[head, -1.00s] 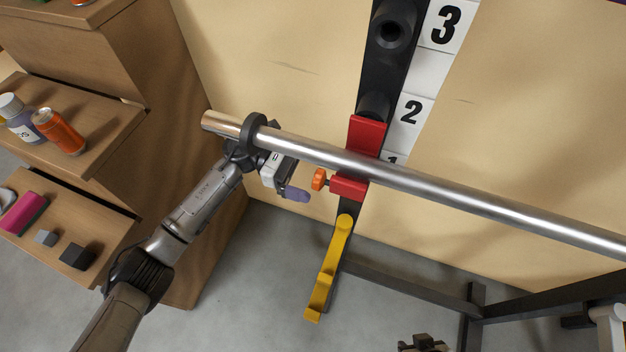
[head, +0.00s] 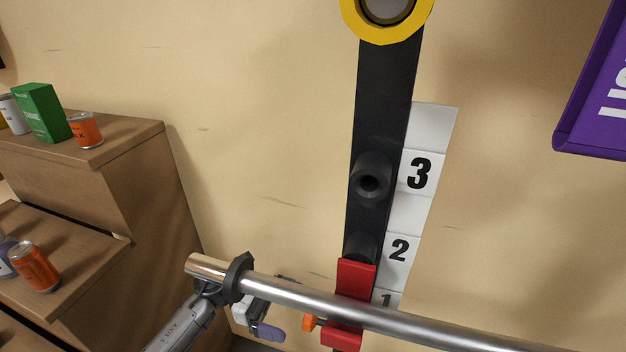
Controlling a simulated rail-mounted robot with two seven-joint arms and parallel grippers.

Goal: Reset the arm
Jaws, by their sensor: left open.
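My left gripper (head: 264,318) is at the lower middle of the head view, beside the left part of a long silver bar (head: 420,328). It is open. One finger with a purple tip shows below the bar, and the bar hides part of the gripper. I cannot tell whether it touches the bar. A black collar (head: 238,277) rings the bar near its left end. The bar lies across a red holder (head: 355,278) on a black upright (head: 387,100). My right gripper is not in view.
An orange knob (head: 309,322) sits just right of the gripper. White plates numbered 1 to 3 (head: 419,173) run beside the upright, which has black pegs (head: 371,178) and a yellow ring (head: 412,26). Wooden shelves (head: 150,190) with cans and a green box (head: 41,112) stand left.

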